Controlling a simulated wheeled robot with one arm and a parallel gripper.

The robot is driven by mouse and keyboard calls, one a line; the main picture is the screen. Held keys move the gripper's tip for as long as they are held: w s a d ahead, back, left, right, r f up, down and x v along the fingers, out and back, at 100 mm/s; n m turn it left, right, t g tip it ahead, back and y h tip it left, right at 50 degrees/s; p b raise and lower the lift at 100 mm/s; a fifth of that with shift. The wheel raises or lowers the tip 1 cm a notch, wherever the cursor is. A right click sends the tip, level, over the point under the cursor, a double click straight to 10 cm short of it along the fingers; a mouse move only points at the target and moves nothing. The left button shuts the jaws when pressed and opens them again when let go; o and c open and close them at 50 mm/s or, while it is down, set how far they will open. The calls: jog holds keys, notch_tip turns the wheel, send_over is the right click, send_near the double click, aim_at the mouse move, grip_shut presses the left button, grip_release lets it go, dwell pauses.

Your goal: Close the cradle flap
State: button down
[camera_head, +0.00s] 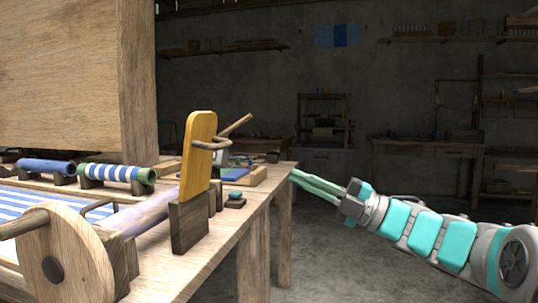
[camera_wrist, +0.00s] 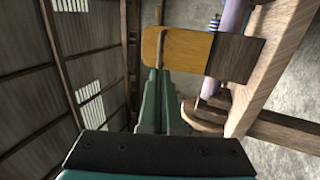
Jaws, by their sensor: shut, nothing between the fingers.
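The cradle flap looks to be the yellow-orange wooden board (camera_head: 198,150) with a thin bent handle (camera_head: 213,143). It stands upright, tilted slightly, above a dark wooden block (camera_head: 189,226) at the end of a pale lilac roller (camera_head: 150,213). In the wrist view the flap (camera_wrist: 188,50) lies just beyond the fingertips. My gripper (camera_head: 293,174) is shut and empty, off the bench's right edge and right of the flap. Its green fingers show in the wrist view (camera_wrist: 159,78), their tips overlapping the handle's line; I cannot tell whether they touch.
The wooden bench (camera_head: 232,240) carries a round wooden disc (camera_head: 70,255), a blue roller (camera_head: 46,167), a blue-striped roller (camera_head: 115,174) and a small dark teal-topped piece (camera_head: 235,199). A large wooden panel (camera_head: 60,75) rises at left. Open floor lies right of the bench.

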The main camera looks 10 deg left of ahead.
jog(key=p, duration=0.2)
send_near(226, 145)
jog(key=x, duration=0.6)
jog(key=shift+w+a+n+g, duration=0.2)
jog(key=shift+a+n+g, duration=0.1)
jog(key=shift+a+g, duration=0.1)
jog(key=shift+r, duration=0.1)
